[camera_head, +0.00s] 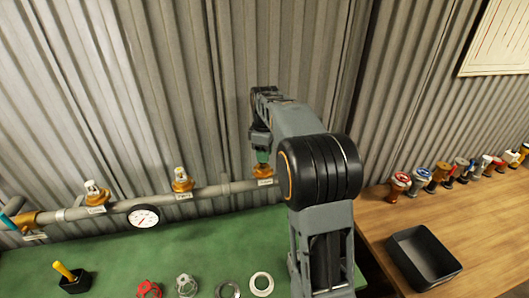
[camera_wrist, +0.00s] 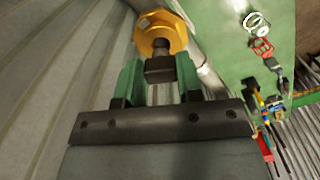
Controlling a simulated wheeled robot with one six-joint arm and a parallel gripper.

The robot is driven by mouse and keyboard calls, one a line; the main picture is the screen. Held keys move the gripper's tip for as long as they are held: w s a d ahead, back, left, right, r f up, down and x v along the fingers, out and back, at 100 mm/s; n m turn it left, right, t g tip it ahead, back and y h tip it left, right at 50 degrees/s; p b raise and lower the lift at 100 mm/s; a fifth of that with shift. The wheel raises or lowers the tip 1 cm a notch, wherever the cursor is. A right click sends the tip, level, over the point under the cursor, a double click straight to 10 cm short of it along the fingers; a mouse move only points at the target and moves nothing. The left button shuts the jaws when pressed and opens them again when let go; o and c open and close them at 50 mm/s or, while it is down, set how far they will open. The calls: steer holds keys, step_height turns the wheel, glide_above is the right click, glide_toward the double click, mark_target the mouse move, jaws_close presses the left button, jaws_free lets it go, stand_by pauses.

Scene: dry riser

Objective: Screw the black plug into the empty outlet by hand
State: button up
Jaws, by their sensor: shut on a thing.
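My gripper (camera_wrist: 159,76) is shut on the black plug (camera_wrist: 160,66), with one green finger on each side of its square dark head. The plug's round end meets the brass outlet (camera_wrist: 163,32) in the wrist view. How deep it sits in the thread cannot be told. In the head view my gripper (camera_head: 262,156) is above the rightmost brass outlet (camera_head: 263,171) on the grey pipe (camera_head: 222,189). The plug is hidden there by my gripper and arm.
Two other outlets carry pale caps (camera_head: 93,188) (camera_head: 180,174). A gauge (camera_head: 144,216) hangs on the pipe. The green bench (camera_head: 200,245) holds a red handwheel (camera_head: 149,289), rings and a yellow-handled tool (camera_head: 64,271). A black tray (camera_head: 423,258) and several fittings stand on the wooden table.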

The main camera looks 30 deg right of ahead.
steer(key=shift+f+b, duration=0.75)
steer(key=shift+f, duration=0.55)
steer(key=m+p, duration=0.1)
steer(key=m, duration=0.2)
steer(key=shift+a+r, duration=0.1)
steer(key=shift+m, duration=1.4)
steer(key=m+p, duration=0.1)
steer(key=m, duration=0.2)
steer(key=shift+a, duration=0.1)
steer(key=shift+a+m, duration=0.1)
steer(key=shift+m, duration=1.3)
